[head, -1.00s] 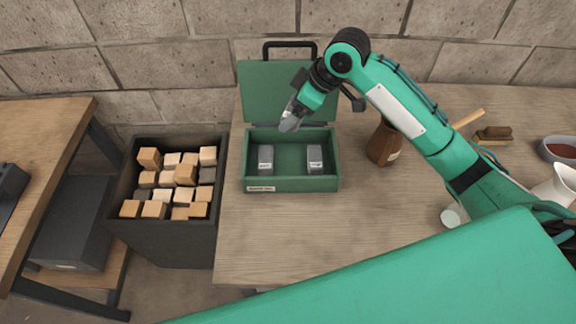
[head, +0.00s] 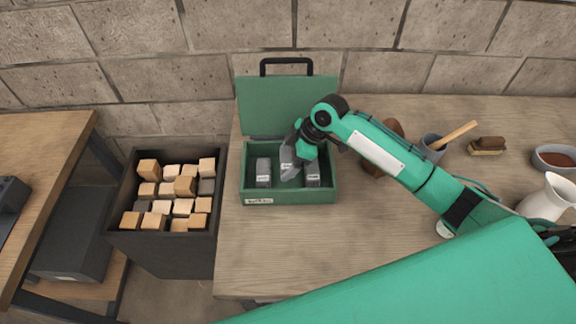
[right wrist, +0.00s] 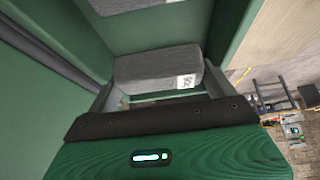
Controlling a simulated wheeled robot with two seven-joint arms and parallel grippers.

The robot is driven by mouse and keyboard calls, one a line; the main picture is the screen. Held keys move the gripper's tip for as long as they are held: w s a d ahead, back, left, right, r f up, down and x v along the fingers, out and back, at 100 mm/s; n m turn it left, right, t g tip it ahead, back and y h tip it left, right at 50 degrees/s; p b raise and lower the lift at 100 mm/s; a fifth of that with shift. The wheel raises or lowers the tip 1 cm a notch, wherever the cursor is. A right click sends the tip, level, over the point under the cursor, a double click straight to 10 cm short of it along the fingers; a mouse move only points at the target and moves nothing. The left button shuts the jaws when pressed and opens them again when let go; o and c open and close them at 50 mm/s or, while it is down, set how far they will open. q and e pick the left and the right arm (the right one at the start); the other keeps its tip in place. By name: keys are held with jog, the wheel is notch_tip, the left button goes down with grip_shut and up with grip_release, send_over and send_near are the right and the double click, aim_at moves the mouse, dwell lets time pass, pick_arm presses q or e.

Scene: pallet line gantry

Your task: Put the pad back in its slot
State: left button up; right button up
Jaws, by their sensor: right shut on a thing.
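The green box (head: 262,200) stands on the bench with its lid (head: 275,105) up. Inside are a grey pad (head: 263,172) on the left and another grey pad (head: 312,174) on the right, both with white labels. My right gripper (head: 290,168) reaches down into the box between them, shut on a third grey pad (head: 285,158). In the right wrist view this held pad (right wrist: 158,66) lies just beyond the jaw, with green walls around it. Whether the held pad touches the box floor I cannot tell. My left gripper is not in view.
A dark bin (head: 165,245) of wooden blocks stands left of the bench (head: 300,245). To the right are a brown bottle (head: 374,165), partly behind my arm, a grey cup (head: 432,148), a brush (head: 488,146), a bowl (head: 556,158) and a white jug (head: 550,198).

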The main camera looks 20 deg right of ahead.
jog(key=shift+f, duration=0.55)
notch_tip(320, 180, down, 3)
jog(key=shift+f+p, duration=0.2)
jog(key=shift+p, duration=0.3)
jog(key=shift+f, duration=0.35)
jog(key=o, duration=0.7)
jog(key=shift+f, duration=0.1)
jog(key=shift+r, duration=0.2)
jog(key=shift+d+r, duration=0.2)
jog(key=shift+r, duration=0.05)
jog(key=b+v, duration=0.2)
jog(key=v, duration=0.9)
jog(key=shift+s+r+b, duration=0.1)
jog(key=shift+r+b, duration=0.05)
jog(key=shift+b, duration=0.2)
